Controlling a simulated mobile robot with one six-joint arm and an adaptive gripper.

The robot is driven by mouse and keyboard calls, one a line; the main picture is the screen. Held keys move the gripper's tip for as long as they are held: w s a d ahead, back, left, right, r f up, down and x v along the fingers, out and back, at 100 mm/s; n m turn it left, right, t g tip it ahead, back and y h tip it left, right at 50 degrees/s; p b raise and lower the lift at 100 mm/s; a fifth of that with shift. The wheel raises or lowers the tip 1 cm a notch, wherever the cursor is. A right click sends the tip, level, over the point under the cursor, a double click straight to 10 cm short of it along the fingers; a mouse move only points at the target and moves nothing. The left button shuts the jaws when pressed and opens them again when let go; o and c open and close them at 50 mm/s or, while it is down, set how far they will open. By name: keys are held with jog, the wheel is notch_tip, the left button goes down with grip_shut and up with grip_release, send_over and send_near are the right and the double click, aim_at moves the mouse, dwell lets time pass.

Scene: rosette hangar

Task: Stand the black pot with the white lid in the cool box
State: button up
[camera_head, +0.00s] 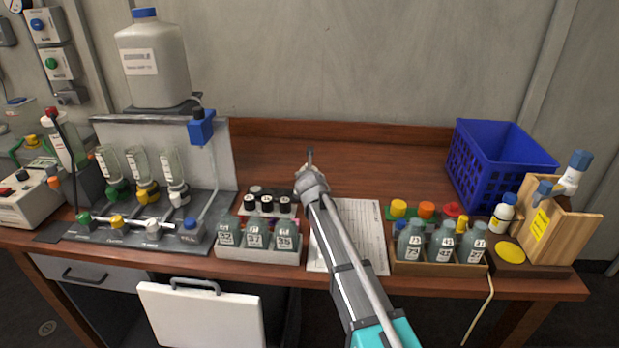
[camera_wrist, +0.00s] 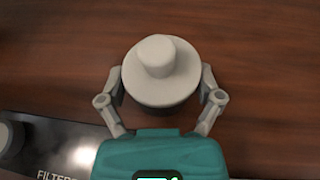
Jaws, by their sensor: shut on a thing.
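The pot (camera_wrist: 160,75) shows from above in the wrist view as a round pale lid with a raised knob. A dark rim shows below the lid, and the rest of its body is hidden. My gripper (camera_wrist: 160,97) has one finger on each side of it and is shut on it. In the head view my gripper (camera_head: 310,172) is over the back middle of the wooden bench, and I cannot make out the pot clearly there. A white box-like thing with a grey handle (camera_head: 200,318), possibly the cool box, is below the bench's front edge at left.
A rack of small dark pots (camera_head: 268,205) and bottles stands left of my arm. A bottle tray (camera_head: 440,268) and a blue crate (camera_head: 495,165) stand right. The filter stand (camera_head: 150,225) fills the left. The bench back is clear.

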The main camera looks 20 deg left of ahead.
jog(key=shift+f, duration=0.1)
jog(key=o, duration=0.9)
jog(key=shift+s+r, duration=0.1)
jog(key=shift+r, duration=0.15)
jog(key=p+v, duration=0.4)
jog(key=v, duration=0.6)
jog(key=shift+s+d+r, duration=0.15)
jog(key=shift+s+d, duration=0.05)
jog(key=shift+s, duration=0.05)
jog(key=shift+s+d+r+p, duration=0.15)
jog(key=shift+s+p, duration=0.15)
jog(key=shift+s, duration=0.25)
